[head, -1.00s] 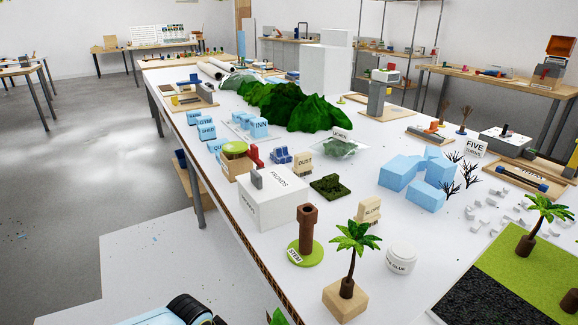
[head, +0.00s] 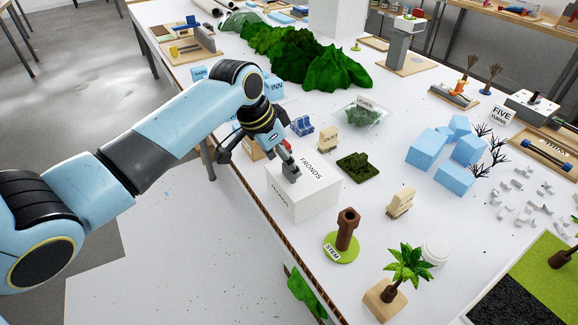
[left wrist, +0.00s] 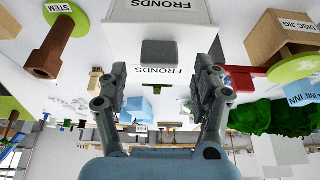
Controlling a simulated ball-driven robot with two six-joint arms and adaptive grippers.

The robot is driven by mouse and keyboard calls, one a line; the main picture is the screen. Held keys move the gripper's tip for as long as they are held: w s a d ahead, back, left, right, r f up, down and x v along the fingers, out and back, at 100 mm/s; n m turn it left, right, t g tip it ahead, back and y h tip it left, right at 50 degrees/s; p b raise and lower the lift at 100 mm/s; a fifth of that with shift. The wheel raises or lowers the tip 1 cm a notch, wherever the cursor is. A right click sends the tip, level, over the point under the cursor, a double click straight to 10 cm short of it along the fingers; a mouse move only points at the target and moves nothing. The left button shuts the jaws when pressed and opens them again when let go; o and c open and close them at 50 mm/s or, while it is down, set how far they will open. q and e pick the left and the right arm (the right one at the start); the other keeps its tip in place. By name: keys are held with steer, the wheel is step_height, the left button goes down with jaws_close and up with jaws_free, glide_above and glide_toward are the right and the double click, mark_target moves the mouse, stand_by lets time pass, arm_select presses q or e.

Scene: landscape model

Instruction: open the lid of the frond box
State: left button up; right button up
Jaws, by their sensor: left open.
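The frond box (head: 312,203) is a white box labelled FRONDS, and its lid looks shut. It also fills the top middle of the left wrist view (left wrist: 188,14), where a grey handle (left wrist: 160,50) shows on it. My left gripper (head: 290,172) is at the box's left top edge and hides part of it in the head view. In the left wrist view my left gripper (left wrist: 162,75) is open, with its fingers to either side of the handle and no visible grip on it. My right gripper is not in view.
A brown stem on a green disc (head: 347,230) stands just right of the box. A dust block (head: 328,140) and dark green moss tile (head: 358,166) lie behind it. In the left wrist view a red part (left wrist: 245,75) and a wooden disc jig (left wrist: 275,38) are close by.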

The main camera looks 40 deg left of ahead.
mark_target(303, 167)
arm_select(q)
steer(key=shift+x, duration=1.8)
jaws_close()
